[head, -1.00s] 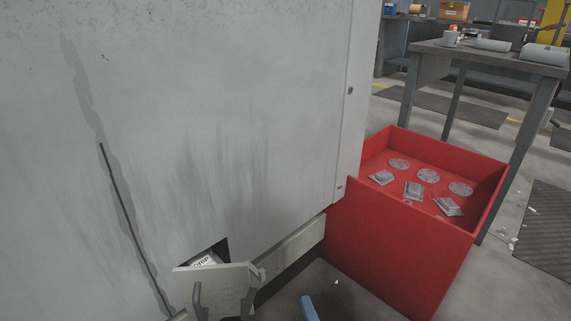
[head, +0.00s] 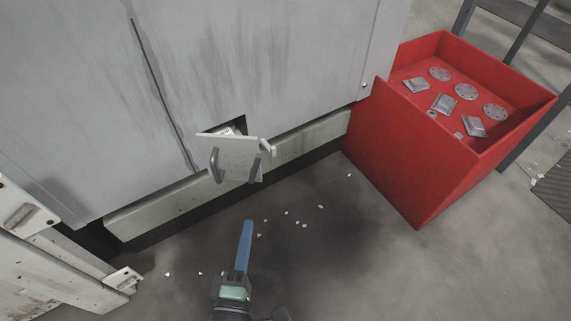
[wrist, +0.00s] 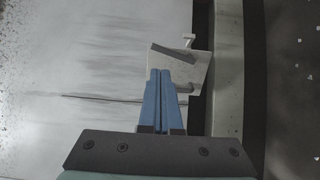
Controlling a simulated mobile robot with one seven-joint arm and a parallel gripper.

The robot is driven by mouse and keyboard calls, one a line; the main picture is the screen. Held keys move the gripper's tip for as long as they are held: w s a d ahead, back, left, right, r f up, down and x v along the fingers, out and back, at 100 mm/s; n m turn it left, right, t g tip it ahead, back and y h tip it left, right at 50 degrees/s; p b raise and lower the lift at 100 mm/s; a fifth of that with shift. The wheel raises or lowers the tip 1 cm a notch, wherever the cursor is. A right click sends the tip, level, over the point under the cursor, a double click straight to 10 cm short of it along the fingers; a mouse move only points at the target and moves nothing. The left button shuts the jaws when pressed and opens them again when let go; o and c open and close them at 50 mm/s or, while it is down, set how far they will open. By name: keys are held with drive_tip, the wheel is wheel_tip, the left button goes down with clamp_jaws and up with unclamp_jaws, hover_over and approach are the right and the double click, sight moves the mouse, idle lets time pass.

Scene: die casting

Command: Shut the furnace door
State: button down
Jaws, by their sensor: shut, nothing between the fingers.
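The furnace door (head: 238,152) is a small pale flap with dark grey handles, low on the big grey cabinet (head: 280,65). It stands open, swung out from a dark opening (head: 238,124) with something pale and printed partly visible inside. My gripper (head: 248,223) has blue fingers and is shut and empty. In the head view it is below the door, apart from it, over the floor. In the wrist view the blue fingertips (wrist: 160,71) are together, and the door (wrist: 190,70) shows just beyond and to their right. The gap between them is hard to judge.
A red bin (head: 420,145) with several metal castings stands to the right of the cabinet. A pale rail (head: 300,145) runs along the cabinet's base. White metal parts (head: 70,270) stand at the lower left. The floor between is open, with small white scraps.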

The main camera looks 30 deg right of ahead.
sight(259, 164)
drive_tip(key=b+x, duration=0.3)
drive_tip(key=x, duration=1.1)
drive_tip(key=shift+f, duration=0.1)
